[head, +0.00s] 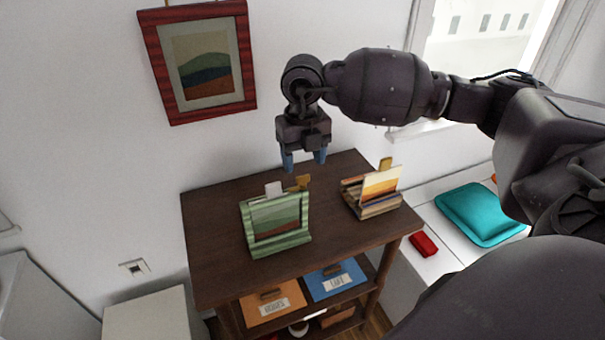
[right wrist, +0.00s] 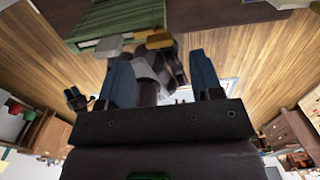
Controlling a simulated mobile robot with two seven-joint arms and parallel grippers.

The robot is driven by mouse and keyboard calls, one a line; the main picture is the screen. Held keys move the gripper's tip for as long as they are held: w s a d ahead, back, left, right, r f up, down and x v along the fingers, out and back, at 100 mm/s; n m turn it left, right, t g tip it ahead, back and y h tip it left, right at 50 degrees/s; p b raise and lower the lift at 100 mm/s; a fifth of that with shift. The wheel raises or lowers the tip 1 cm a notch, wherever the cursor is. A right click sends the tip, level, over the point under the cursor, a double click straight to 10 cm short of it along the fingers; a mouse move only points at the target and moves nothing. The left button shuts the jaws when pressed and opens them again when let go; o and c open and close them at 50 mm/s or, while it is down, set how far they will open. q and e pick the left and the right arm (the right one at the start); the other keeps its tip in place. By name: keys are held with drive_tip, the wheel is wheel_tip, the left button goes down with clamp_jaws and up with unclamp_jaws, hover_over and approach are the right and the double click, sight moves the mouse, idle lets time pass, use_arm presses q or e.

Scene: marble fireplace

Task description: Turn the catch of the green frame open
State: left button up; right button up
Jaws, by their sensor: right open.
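The green frame (head: 248,233) stands upright, leaning a little, on the dark wooden cabinet top, with a hill picture in it. A brass-coloured catch (head: 299,183) and a pale tab (head: 273,188) show at its top edge. In the right wrist view the green frame (right wrist: 118,18) is at the upper left, with the brass catch (right wrist: 159,39) and pale tab (right wrist: 110,45) on its edge. My right gripper (head: 304,160) is open and empty, above and behind the catch, apart from it. A small dark shape with bluish tips, apparently my left gripper (right wrist: 77,98), is too small to read.
A card holder (head: 372,208) with an orange-yellow card stands to the right on the cabinet top (head: 215,225). A red-framed picture (head: 160,60) hangs on the wall behind. A teal cushion (head: 480,214) and a red block (head: 423,244) lie on the white bench at right.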

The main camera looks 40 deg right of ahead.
sight(303, 176)
wheel_tip(303, 176, down, 4)
drive_tip(key=shift+r, duration=0.15)
drive_tip(key=shift+f, duration=0.4)
use_arm(q)
drive_tip(key=shift+w+r, duration=0.1)
drive_tip(key=shift+w, duration=0.25)
use_arm(e)
drive_tip(key=c, duration=0.9)
drive_tip(key=shift+c, duration=0.2)
